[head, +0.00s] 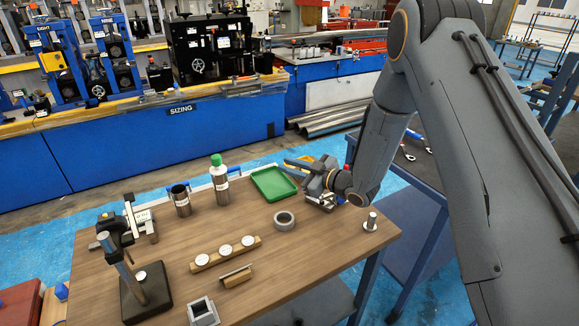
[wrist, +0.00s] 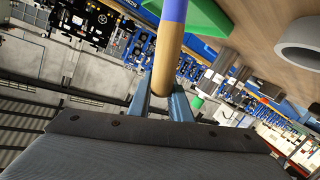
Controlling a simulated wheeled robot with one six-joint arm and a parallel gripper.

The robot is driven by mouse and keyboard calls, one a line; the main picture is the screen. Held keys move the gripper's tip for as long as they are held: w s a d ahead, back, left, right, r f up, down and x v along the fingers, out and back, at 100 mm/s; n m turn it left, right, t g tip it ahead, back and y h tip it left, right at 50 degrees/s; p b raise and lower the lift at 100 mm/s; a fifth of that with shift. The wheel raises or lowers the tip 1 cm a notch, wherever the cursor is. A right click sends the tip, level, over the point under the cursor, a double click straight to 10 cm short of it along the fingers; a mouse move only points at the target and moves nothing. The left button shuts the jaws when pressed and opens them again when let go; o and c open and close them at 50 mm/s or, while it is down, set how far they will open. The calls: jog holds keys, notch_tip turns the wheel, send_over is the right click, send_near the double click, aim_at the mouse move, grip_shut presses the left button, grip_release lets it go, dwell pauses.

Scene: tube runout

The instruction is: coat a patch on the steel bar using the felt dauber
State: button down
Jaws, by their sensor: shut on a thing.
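My gripper (head: 293,168) is above the far right part of the table, near the green tray, with its fingers pointing left. In the wrist view the gripper (wrist: 161,97) is shut on a round wooden stick with a blue-purple band (wrist: 171,40), which looks like the felt dauber's handle. Its felt end is out of the picture, and I cannot make out the dauber in the head view. A short piece with a shiny strip along a wooden block (head: 236,276) lies at the front middle and may be the steel bar. I see no coated patch on it.
On the table (head: 310,260) stand a green-capped bottle (head: 219,185), a dark cup (head: 181,203), a green tray (head: 273,184), a grey ring (head: 284,221), a wooden strip with white discs (head: 225,252), a square tube (head: 203,312) and a gauge stand (head: 145,290).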

jog(key=shift+f+b, duration=0.65)
jog(key=shift+f, duration=0.35)
dwell(0.3)
jog(key=shift+d, duration=0.1)
jog(key=p+v, duration=0.1)
jog(key=v, duration=0.4)
jog(key=shift+s+d+f+p, duration=0.15)
jog(key=shift+s+d+p, duration=0.1)
jog(key=shift+d+p, duration=0.1)
dwell(0.3)
jog(key=shift+a, duration=0.1)
jog(key=shift+r+b+x, duration=0.1)
jog(key=shift+b+x, duration=0.15)
jog(key=shift+x, duration=0.55)
jog(key=shift+r+b+x, duration=0.15)
jog(key=shift+b+x, duration=0.1)
jog(key=shift+x, duration=0.55)
jog(key=b+x, duration=0.1)
jog(key=x, duration=0.1)
jog(key=shift+w+a+r, duration=0.2)
jog(key=shift+a, duration=0.05)
jog(key=shift+r, duration=0.1)
